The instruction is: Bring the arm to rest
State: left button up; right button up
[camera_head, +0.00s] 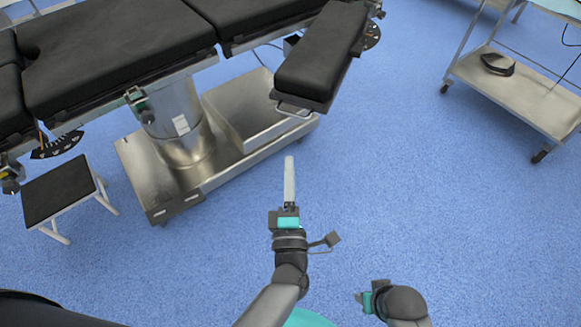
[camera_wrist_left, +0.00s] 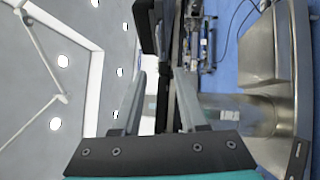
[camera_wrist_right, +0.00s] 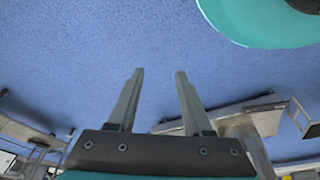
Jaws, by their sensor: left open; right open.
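My left arm reaches forward in the lower middle of the head view. Its gripper (camera_head: 289,168) is seen edge-on, above the blue floor just in front of the operating table's base. In the left wrist view its two fingers (camera_wrist_left: 160,76) stand apart with nothing held between them. My right arm is folded low at the bottom right of the head view, with its gripper (camera_head: 362,298) pointing left. In the right wrist view its fingers (camera_wrist_right: 159,73) are spread and empty, with blue floor beyond them.
The black-padded operating table (camera_head: 120,45) stands at the upper left on a metal base (camera_head: 240,130). One padded section (camera_head: 322,55) juts towards me. A black-topped step stool (camera_head: 60,188) is at left. A metal cart (camera_head: 525,92) stands upper right. Floor at right is clear.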

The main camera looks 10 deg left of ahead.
pick_arm(q)
jog(key=s+a+f+m+g+h+p, duration=0.1)
jog(key=s+f+m+g+h+p, duration=0.2)
jog(key=f+m, duration=0.5)
jog(key=s+a+f+m+g+h+p, duration=0.1)
jog(key=s+f+m+g+h+p, duration=0.1)
jog(key=s+f+m+g, duration=0.6)
jog(key=s+a+f+m+g+y+p, duration=0.1)
jog(key=s+a+f+m+g, duration=0.2)
jog(key=s+a+f, duration=0.3)
jog(key=s+a+f+m+g+y+p, duration=0.1)
jog(key=s+a+f+m+g+p, duration=0.1)
jog(key=s+a+f, duration=0.4)
jog(key=s+a+m+g, duration=0.1)
jog(key=s+a, duration=0.2)
jog(key=s, duration=0.3)
jog(key=shift+s+a+f+m+y, duration=0.2)
jog(key=shift+s+a+m+y, duration=0.1)
jog(key=shift+a+m+y, duration=0.1)
pick_arm(e)
jog(key=s+d+f, duration=0.7)
jog(key=s+f, duration=0.1)
jog(key=s, duration=0.3)
jog(key=shift+d+f+h, duration=0.3)
jog(key=shift+f+h, duration=0.05)
jog(key=shift+h, duration=0.05)
pick_arm(q)
jog(key=shift+w, duration=0.1)
pick_arm(e)
jog(key=shift+s+a, duration=0.15)
